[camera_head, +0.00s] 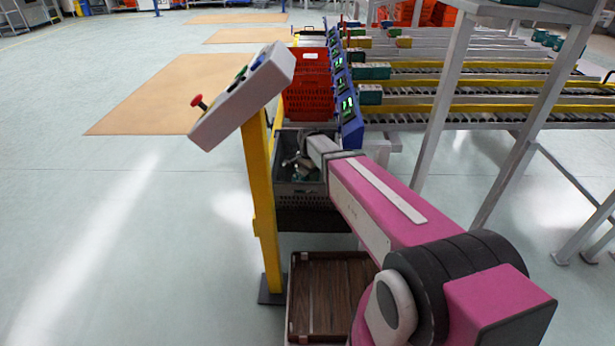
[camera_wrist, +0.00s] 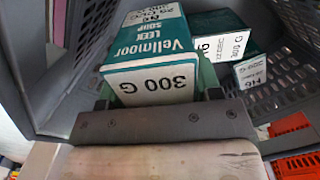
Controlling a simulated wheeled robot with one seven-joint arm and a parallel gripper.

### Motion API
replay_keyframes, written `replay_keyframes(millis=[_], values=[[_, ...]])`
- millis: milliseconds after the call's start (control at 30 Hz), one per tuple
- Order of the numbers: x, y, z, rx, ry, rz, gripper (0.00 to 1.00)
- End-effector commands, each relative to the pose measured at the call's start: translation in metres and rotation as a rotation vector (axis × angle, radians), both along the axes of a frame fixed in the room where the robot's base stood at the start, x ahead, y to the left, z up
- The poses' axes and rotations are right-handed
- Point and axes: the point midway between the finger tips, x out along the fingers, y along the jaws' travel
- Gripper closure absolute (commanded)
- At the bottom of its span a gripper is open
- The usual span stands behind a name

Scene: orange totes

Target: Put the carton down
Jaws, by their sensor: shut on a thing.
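A white and teal soup carton (camera_wrist: 148,50) marked "Vellmoor Leek Soup 300 G" fills the middle of the wrist view. My gripper (camera_wrist: 158,90) is shut on it, with a finger on each side. The carton is inside a grey perforated crate (camera_wrist: 38,62); I cannot tell whether it touches the bottom. Two more white and teal cartons (camera_wrist: 218,40) (camera_wrist: 250,72) are to its right. In the head view my arm reaches into the grey crate (camera_head: 300,201), where the held carton is hard to make out.
An orange-red crate (camera_head: 307,95) stands behind the grey one. A yellow post with a tilted control box (camera_head: 245,95) stands close on the left. A brown-bottomed tray (camera_head: 325,290) is in front. Roller conveyors (camera_head: 480,90) and a grey frame are at right. The left floor is clear.

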Motion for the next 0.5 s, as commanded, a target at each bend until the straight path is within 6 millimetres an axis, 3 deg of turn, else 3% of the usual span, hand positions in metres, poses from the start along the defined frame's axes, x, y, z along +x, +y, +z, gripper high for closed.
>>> replay_keyframes(millis=[100, 500], values=[[-0.0001, 0.0001, -0.0108, 0.000, 0.001, 0.000, 0.72], [0.0001, 0.0002, -0.0144, 0.000, 0.000, 0.000, 0.72]])
